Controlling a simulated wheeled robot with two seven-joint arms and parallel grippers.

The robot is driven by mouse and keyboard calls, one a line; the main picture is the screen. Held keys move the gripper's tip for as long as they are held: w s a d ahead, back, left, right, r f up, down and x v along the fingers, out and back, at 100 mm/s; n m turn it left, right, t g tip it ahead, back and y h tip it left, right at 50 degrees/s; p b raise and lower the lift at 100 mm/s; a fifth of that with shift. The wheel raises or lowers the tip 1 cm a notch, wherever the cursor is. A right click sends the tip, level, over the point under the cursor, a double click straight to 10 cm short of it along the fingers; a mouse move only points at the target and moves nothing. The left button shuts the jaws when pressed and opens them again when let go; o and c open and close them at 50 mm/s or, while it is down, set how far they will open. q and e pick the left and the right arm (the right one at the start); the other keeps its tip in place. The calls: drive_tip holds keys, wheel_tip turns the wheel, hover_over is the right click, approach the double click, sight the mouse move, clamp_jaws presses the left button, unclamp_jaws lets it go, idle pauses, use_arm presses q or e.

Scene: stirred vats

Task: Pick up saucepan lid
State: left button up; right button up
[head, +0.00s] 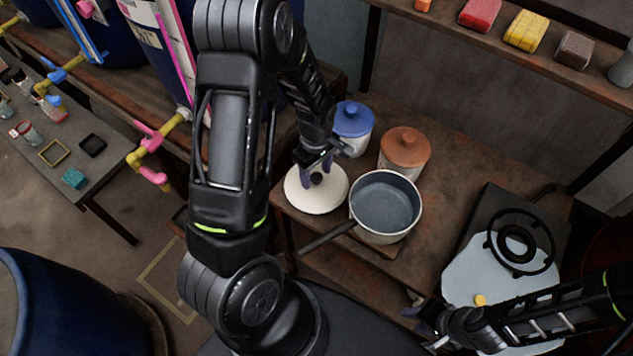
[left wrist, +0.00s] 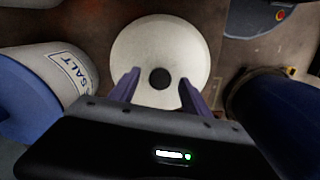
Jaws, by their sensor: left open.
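The saucepan lid (head: 307,203) is a round cream disc with a small black knob, lying flat on the brown table left of the saucepan. It also shows in the left wrist view (left wrist: 150,40), with its knob (left wrist: 160,78) in the middle. My left gripper (head: 317,174) is above the lid, pointing down. Its two purple fingers (left wrist: 158,90) are apart, one on each side of the knob, with visible gaps. The grey saucepan (head: 386,204) is empty, its handle pointing lower left. My right gripper (head: 426,322) is low in the head view; its finger opening is unclear.
A blue-lidded jar (head: 353,120) stands close behind the lid; its SALT label shows in the left wrist view (left wrist: 70,73). An orange-lidded jar (head: 404,150) stands behind the saucepan. A burner ring (head: 520,242) is at right. A shelf (head: 490,50) holds coloured blocks.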

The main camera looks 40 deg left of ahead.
use_arm(q)
drive_tip(key=shift+c, duration=0.6)
clamp_jaws()
idle(0.4)
idle(0.9)
